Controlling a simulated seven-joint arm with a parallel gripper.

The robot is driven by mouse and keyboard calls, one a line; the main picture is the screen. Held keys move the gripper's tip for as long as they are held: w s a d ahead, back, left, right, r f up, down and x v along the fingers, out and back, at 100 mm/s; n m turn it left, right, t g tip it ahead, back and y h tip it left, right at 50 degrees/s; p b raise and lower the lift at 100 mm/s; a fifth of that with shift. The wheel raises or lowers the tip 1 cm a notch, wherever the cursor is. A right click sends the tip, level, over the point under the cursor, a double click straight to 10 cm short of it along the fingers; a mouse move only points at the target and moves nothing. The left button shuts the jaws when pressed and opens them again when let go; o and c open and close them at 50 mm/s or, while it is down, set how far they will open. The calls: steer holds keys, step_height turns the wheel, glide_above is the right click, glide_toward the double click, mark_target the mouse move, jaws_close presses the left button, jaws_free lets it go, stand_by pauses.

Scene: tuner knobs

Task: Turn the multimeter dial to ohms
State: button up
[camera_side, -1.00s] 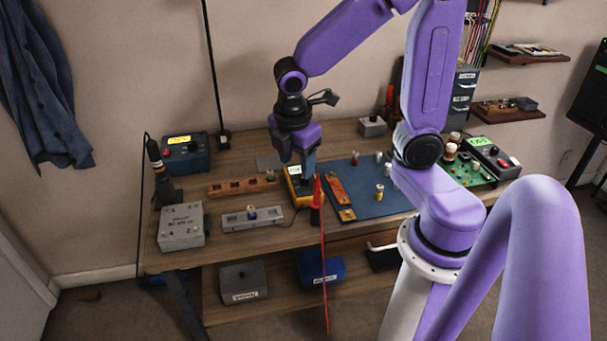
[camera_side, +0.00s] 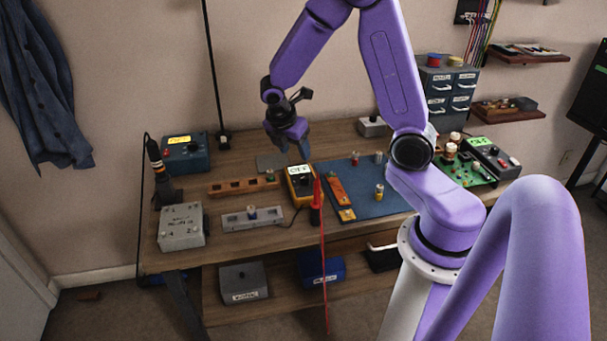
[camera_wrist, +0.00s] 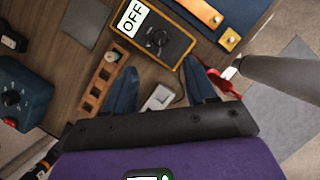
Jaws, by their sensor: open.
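The multimeter (camera_side: 301,187) is a yellow-edged black box on the bench, and its display reads OFF. The dial is at the top of that view, beyond the fingertips.
A red probe (camera_side: 317,203) stands right in front of the multimeter. A blue mat (camera_side: 365,200) lies to its right. A wooden slotted strip (camera_side: 240,187) and a grey strip (camera_side: 252,219) lie to its left. A teal box (camera_side: 186,153) stands at the back left.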

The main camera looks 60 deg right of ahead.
mark_target(304, 177)
steer(key=x, duration=1.2)
steer(key=shift+f, duration=0.3)
steer(key=c, duration=1)
